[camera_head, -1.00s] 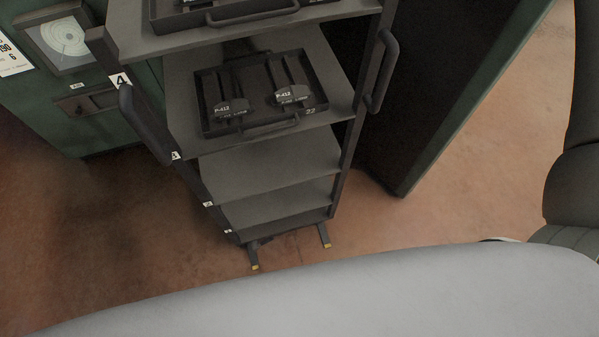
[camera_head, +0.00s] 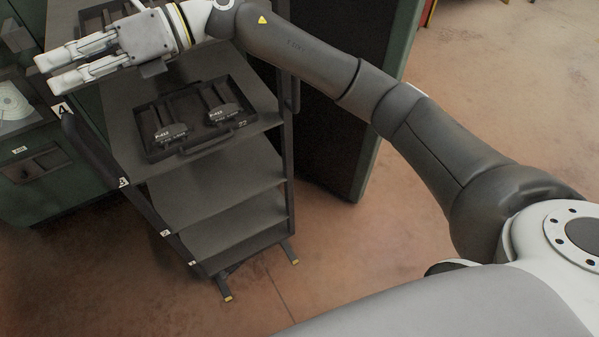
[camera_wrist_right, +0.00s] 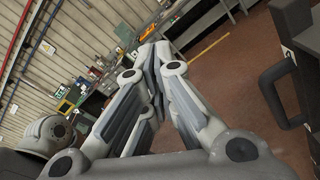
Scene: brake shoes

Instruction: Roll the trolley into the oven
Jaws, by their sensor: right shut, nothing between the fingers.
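The trolley (camera_head: 215,185) is a dark grey upright rack with numbered shelves, left of centre in the head view. A tray (camera_head: 155,152) with dark brake shoes lies on an upper shelf. The oven's green front (camera_head: 70,185) shows at the left. A green-edged dark panel (camera_head: 340,130), seemingly the oven door, stands right of the trolley; the oven's opening is hidden. My right gripper (camera_head: 46,74) is over the trolley's upper left, shut and empty. It shows also in the right wrist view (camera_wrist_right: 157,65), apart from a dark handle (camera_wrist_right: 278,92). My left gripper is out of view.
A round chart dial (camera_head: 12,105) is on the green front. The trolley's feet (camera_head: 228,297) have yellow ends. Brown floor (camera_head: 350,250) is clear in front and at the right. Benches (camera_wrist_right: 205,30) stand far off in the wrist view.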

